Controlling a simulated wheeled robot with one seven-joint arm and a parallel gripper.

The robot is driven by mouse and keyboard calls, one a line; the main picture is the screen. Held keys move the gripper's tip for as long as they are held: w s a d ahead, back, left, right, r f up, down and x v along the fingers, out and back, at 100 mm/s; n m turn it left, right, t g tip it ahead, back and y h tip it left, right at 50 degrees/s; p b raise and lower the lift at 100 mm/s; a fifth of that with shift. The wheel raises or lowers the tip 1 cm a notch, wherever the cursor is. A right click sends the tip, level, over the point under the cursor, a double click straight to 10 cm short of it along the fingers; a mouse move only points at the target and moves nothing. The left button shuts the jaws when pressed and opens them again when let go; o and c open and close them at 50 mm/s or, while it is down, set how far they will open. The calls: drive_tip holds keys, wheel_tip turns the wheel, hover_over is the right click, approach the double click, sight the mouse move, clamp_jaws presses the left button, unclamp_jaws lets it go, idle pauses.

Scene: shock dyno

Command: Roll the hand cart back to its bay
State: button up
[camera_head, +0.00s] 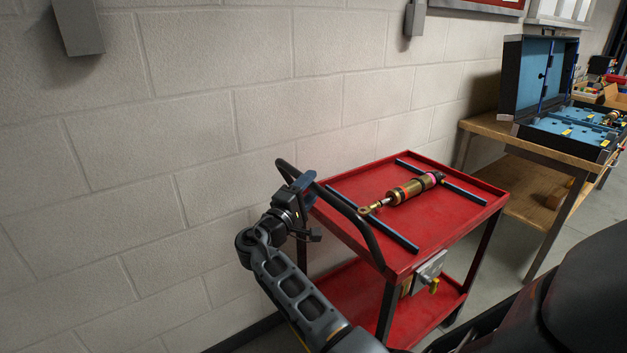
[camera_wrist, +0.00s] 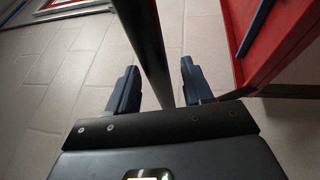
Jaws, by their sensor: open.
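The red hand cart (camera_head: 440,228) stands beside the block wall in the head view, with an upper tray, a lower shelf and a black push handle (camera_head: 345,212) at its near left end. A gold and pink shock absorber (camera_head: 405,192) lies on the upper tray between two dark strips. My gripper (camera_head: 308,186) is at the handle's upper left part. In the wrist view my gripper (camera_wrist: 157,90) is open, and the dark handle bar (camera_wrist: 150,50) runs between its two fingers with gaps showing. The cart's red tray edge (camera_wrist: 232,60) is at the right there.
A wooden bench (camera_head: 487,126) with an open blue-lined case (camera_head: 540,80) stands beyond the cart at the right. The block wall (camera_head: 200,120) runs close along the cart's far side.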

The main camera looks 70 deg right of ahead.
drive_tip(key=shift+x, duration=1.45)
drive_tip(key=shift+c, duration=0.3)
clamp_jaws()
